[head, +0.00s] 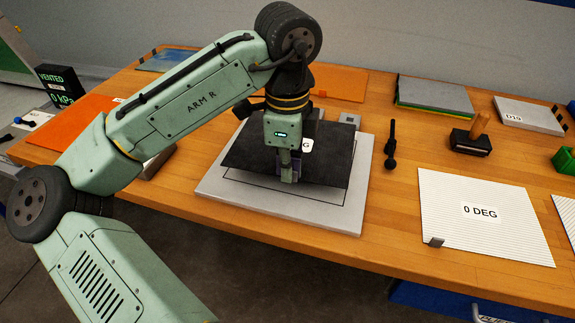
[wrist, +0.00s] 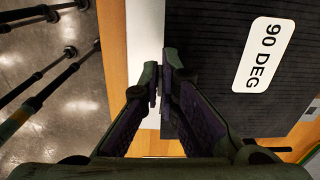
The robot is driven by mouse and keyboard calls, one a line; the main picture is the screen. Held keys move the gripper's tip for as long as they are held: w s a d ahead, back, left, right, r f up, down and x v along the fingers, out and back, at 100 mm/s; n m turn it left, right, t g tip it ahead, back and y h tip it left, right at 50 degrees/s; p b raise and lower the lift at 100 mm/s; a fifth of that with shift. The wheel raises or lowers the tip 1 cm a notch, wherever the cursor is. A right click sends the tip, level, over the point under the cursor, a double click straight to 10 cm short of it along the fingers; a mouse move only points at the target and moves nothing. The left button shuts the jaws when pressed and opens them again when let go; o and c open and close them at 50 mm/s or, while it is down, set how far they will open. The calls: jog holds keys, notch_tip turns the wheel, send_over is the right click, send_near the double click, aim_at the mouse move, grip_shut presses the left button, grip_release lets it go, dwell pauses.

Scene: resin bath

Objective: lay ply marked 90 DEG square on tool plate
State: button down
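The black ply (head: 328,165) is marked 90 DEG, readable on its white label in the wrist view (wrist: 263,54). It is over the light grey tool plate (head: 213,192), turned slightly against the plate's black outline. My gripper (head: 290,180) points down at the ply's near edge and partly hides the label in the head view. In the wrist view its fingers (wrist: 165,82) are nearly together with the ply's edge between them. I cannot tell how far the ply is above the plate.
A white ply (head: 452,230) marked 0 DEG lies to the right with a small dark block on its corner. Orange sheets lie at left and back. The near table strip is bare.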

aim_at(287, 197)
jog(key=shift+f, duration=0.15)
jog(key=shift+f+b, duration=1.2)
jog(key=shift+f, duration=1.15)
jog(key=c, duration=1.7)
grip_release()
jog(key=shift+r, duration=0.1)
